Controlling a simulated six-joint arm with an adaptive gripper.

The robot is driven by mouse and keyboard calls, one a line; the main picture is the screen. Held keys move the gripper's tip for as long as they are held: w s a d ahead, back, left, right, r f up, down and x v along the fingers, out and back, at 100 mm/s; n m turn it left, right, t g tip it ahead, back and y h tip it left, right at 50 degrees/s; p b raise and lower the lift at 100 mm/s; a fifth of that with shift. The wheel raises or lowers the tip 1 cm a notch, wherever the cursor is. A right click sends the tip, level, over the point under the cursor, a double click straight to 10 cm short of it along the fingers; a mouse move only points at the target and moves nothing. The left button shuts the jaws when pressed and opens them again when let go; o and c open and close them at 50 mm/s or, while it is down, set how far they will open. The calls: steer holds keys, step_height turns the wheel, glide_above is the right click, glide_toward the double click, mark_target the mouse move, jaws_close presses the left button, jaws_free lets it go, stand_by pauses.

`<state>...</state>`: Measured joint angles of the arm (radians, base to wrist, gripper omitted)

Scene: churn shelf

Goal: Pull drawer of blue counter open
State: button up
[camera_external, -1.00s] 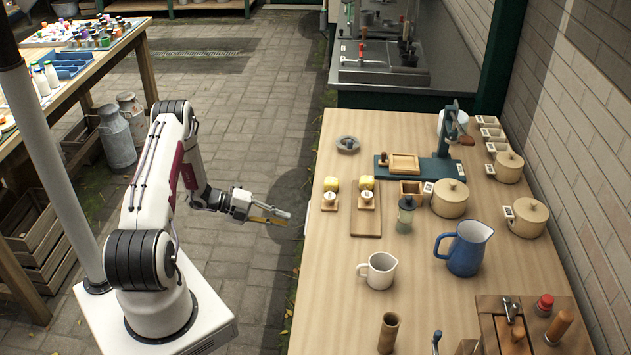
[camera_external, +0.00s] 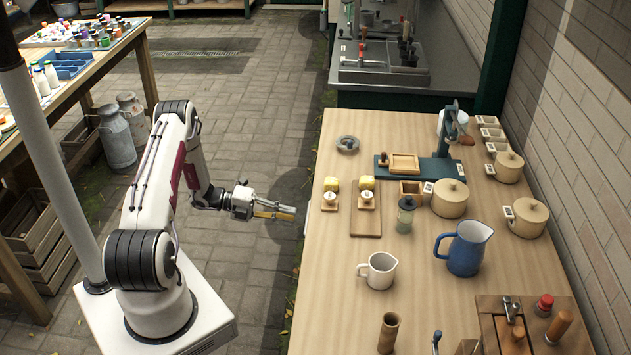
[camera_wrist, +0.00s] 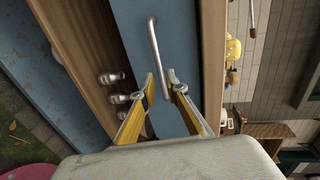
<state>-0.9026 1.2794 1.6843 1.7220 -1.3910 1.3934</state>
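The blue drawer front (camera_wrist: 185,45) fills the middle of the wrist view, framed by wood. A long metal bar handle (camera_wrist: 159,60) crosses it. My gripper (camera_wrist: 162,82) is open and empty in the wrist view, its two yellow fingers pointing at the drawer front. The handle's lower end shows between the fingertips; whether they touch it I cannot tell. The drawer looks shut.
A white cup (camera_external: 379,271), a blue jug (camera_external: 465,249) and wooden pots stand on the counter top. Beside the drawer, the wrist view shows an open shelf with several light round-ended items (camera_wrist: 112,78). Paved floor (camera_external: 255,150) lies free left of the counter.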

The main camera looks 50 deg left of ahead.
steer(key=shift+x, duration=3.45)
steer(key=shift+c, duration=0.4)
jaws_close()
steer(key=f+v, duration=0.2)
steer(key=v, duration=1.1)
steer(key=s+f+v, duration=0.1)
steer(key=f+v, duration=0.2)
steer(key=v, duration=1)
steer(key=shift+s+a+f, duration=0.2)
steer(key=shift+a, duration=0.45)
steer(key=shift+o, duration=0.4)
jaws_free()
